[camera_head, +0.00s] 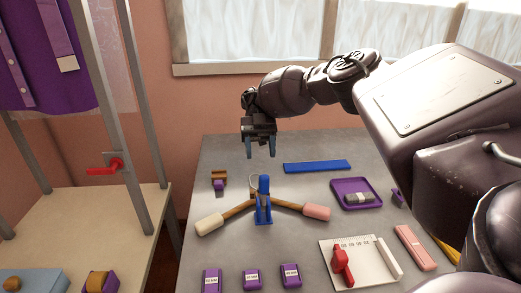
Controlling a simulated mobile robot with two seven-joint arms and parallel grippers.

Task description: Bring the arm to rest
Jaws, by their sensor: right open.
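My right arm comes in from the right of the head view and reaches across above the grey table (225,165). My right gripper (261,149) points down over the far part of the table. Its two blue-tipped fingers are apart, with nothing between them. Below it on the table stands a blue upright piece (264,200). Two wooden-handled tools lie to either side of it, one with a cream end (209,224) and one with a pink end (316,212). My left gripper does not show.
A blue bar (317,167) and a purple tray (340,187) lie right of the gripper. A white board (350,270) with a red piece (342,266) is at front right. Several purple blocks line the front. At left, a metal frame (118,110) stands by a purple gown (45,50).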

